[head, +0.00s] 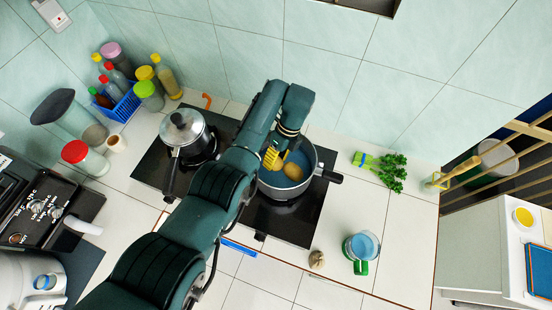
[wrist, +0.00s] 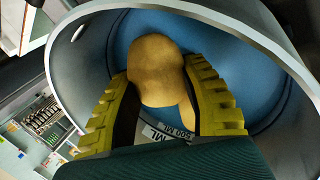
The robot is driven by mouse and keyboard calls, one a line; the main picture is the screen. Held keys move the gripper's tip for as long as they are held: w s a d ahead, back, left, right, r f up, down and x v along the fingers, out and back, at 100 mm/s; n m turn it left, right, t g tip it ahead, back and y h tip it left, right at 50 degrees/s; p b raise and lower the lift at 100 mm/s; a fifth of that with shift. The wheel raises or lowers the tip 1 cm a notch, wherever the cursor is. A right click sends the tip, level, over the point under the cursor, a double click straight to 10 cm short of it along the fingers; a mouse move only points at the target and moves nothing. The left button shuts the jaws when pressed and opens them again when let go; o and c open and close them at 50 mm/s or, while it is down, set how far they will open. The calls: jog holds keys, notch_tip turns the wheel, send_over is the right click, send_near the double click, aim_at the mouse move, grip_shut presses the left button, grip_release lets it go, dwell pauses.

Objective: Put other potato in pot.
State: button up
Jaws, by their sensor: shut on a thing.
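The pot (head: 311,183) stands on the right burner, with a blue interior. My gripper (head: 279,160) has yellow ribbed fingers and reaches down into the pot's mouth from the upper left. In the wrist view my gripper (wrist: 168,108) is shut on a brown potato (wrist: 155,70), inside the pot's rim (wrist: 85,28). In the head view a potato (head: 293,171) shows beside the fingers within the pot. Whether the held potato touches the pot's bottom is unclear.
A lidded pot (head: 183,133) stands on the left burner of the black stove (head: 288,228). The pot's dark handle (head: 332,176) points right. A mug (head: 361,247), a small beige item (head: 316,259) and green herbs (head: 391,172) lie to the right. Bottles crowd the back left.

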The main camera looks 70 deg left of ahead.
jog(key=shift+f+b, duration=0.4)
jog(key=shift+f, duration=0.9)
jog(key=o, duration=1.2)
jog(key=shift+c, duration=0.2)
jog(key=shift+r, duration=0.25)
jog(key=b+v, duration=0.3)
jog(key=v, duration=0.8)
jog(key=shift+r, duration=0.4)
jog(key=shift+w, duration=0.2)
